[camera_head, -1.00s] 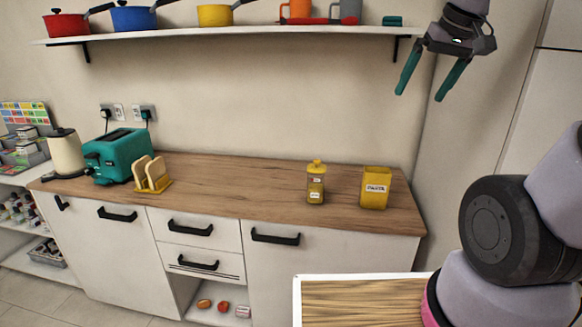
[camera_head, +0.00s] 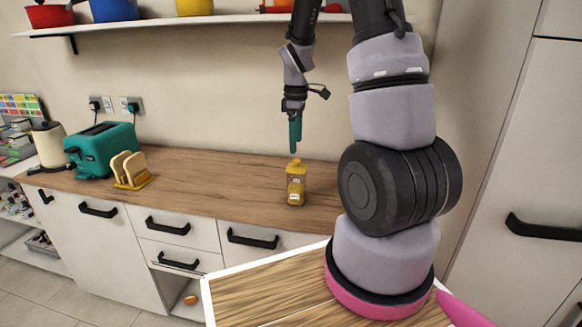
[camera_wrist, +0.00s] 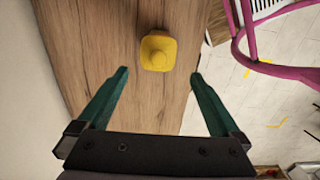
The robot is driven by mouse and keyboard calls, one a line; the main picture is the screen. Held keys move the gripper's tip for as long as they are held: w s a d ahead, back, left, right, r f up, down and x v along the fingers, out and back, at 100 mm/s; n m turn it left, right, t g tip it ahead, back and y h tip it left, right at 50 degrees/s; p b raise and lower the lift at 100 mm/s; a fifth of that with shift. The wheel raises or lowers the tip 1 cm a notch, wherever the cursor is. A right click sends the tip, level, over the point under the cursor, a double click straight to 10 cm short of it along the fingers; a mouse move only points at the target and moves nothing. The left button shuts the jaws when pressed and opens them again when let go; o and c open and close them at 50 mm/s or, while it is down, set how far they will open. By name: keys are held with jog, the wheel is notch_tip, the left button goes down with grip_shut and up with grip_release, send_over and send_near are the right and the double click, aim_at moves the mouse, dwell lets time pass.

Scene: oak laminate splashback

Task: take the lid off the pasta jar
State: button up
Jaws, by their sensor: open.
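The jar (camera_head: 296,190) stands upright on the wooden counter, with a pale label too small to read. Its yellow lid (camera_head: 294,166) with a knob on top is on it. In the wrist view I look down on the lid (camera_wrist: 157,52), just beyond the fingertips and roughly centred between them. My gripper (camera_head: 294,150) points down right above the lid in the head view. In the wrist view my gripper (camera_wrist: 158,75) has its green fingers wide apart with nothing between them. The jar's body is hidden under the lid in the wrist view.
The counter (camera_head: 220,190) is clear left of the jar up to a toast rack (camera_head: 130,170) and a green toaster (camera_head: 100,150). A shelf (camera_head: 180,22) with pots runs along the wall above. My arm hides the counter's right end.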

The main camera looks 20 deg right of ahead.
aim_at(297, 159)
jog(key=f, duration=0.7)
jog(key=shift+d+f, duration=0.2)
jog(key=c, duration=1.2)
